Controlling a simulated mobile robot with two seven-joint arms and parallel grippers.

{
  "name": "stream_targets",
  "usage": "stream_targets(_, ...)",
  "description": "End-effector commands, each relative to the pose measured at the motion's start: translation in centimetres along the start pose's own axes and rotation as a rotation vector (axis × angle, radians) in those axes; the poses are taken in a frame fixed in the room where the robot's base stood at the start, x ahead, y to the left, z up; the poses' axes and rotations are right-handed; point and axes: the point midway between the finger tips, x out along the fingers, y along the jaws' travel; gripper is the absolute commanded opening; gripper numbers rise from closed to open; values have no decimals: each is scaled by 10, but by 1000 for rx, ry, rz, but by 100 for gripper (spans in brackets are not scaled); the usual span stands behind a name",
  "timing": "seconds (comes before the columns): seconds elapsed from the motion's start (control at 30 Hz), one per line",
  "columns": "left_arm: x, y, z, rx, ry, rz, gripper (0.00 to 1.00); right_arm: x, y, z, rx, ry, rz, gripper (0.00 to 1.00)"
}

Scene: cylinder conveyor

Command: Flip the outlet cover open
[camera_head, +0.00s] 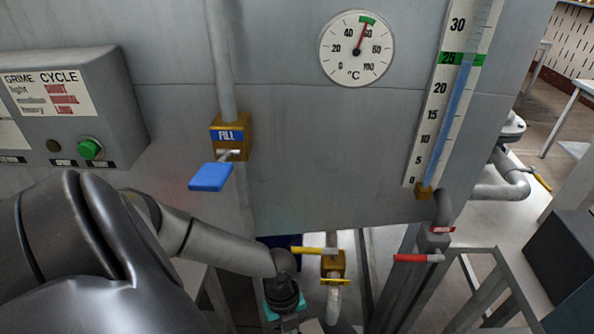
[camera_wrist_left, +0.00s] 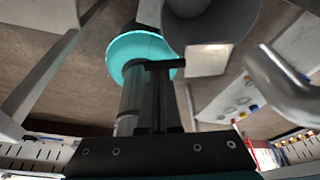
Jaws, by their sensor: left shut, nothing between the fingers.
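My left arm comes in from the left in the head view and reaches down below the tank. Its left gripper (camera_head: 284,304) points downward there, with the fingertips hidden. In the left wrist view the dark fingers of the left gripper (camera_wrist_left: 160,66) are together and hold nothing. Their tips overlap a round teal disc (camera_wrist_left: 112,55), with a grey cylinder (camera_wrist_left: 131,100) beside them; contact cannot be told. The outlet cover cannot be told for sure; the teal disc may be it. In the head view a valve with a yellow handle (camera_head: 314,250) sits above an outlet pipe (camera_head: 334,305). My right gripper is not seen.
A curved grey pipe (camera_wrist_left: 280,85) and a large grey part (camera_wrist_left: 215,22) are close in the left wrist view. In the head view a blue fill lever (camera_head: 210,177), a red-handled valve (camera_head: 412,258) and grey railings (camera_head: 480,310) surround the arm.

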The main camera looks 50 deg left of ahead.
Motion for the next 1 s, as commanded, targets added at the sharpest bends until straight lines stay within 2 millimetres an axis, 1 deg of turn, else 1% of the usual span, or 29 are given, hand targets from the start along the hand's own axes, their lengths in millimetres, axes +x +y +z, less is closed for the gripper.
stream_targets(0.2,0,-6,1,-1,0,-3,0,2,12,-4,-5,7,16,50)
stream_targets(0.47,0,-16,3,-2,1,-2,0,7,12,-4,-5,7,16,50)
stream_targets(0.77,-1,-17,2,-2,1,-1,0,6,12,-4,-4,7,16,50)
stream_targets(0.87,0,-16,-1,-2,2,-1,0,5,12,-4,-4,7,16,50)
stream_targets(1.0,7,-15,-14,-4,4,-1,0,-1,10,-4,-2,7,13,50)
